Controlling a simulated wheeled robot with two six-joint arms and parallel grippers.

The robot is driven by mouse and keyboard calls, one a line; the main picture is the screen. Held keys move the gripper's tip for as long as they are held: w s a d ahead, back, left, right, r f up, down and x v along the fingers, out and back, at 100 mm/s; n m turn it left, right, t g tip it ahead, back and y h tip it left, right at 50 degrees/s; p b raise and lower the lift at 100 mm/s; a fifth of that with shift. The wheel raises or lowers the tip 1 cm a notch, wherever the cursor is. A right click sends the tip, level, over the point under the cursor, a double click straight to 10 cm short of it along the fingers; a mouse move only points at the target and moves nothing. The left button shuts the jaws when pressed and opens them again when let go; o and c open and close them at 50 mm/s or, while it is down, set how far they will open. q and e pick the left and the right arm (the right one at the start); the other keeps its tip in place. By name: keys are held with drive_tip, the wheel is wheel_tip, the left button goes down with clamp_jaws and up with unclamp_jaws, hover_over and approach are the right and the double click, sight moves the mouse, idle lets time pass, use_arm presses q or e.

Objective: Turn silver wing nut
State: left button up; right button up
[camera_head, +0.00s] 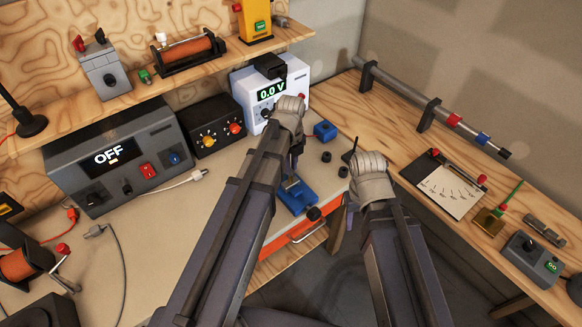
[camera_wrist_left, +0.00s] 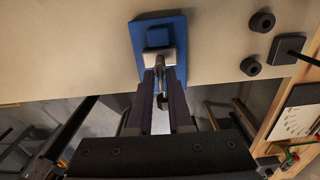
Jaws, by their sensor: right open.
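A blue fixture (camera_head: 299,199) with a silver plate sits near the workbench's front edge. It also shows in the left wrist view (camera_wrist_left: 142,36), seen from above. A small silver part that looks like the wing nut (camera_wrist_left: 160,66) stands at the silver plate's near edge. My left gripper (camera_wrist_left: 161,80) is at this part, with one finger on each side of it. I cannot tell if the fingers press on it. In the head view my left gripper (camera_head: 295,160) hides the wing nut. My right gripper (camera_head: 352,158) is open to the right of the fixture.
A grey supply reading OFF (camera_head: 115,155), a dark knob box (camera_head: 215,130) and a white meter reading 0.0 V (camera_head: 285,85) line the back.

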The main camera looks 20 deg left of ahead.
use_arm(q)
drive_tip(key=shift+o, duration=1.4)
drive_tip(key=shift+r+p, duration=1.65)
drive_tip(key=shift+f, duration=0.1)
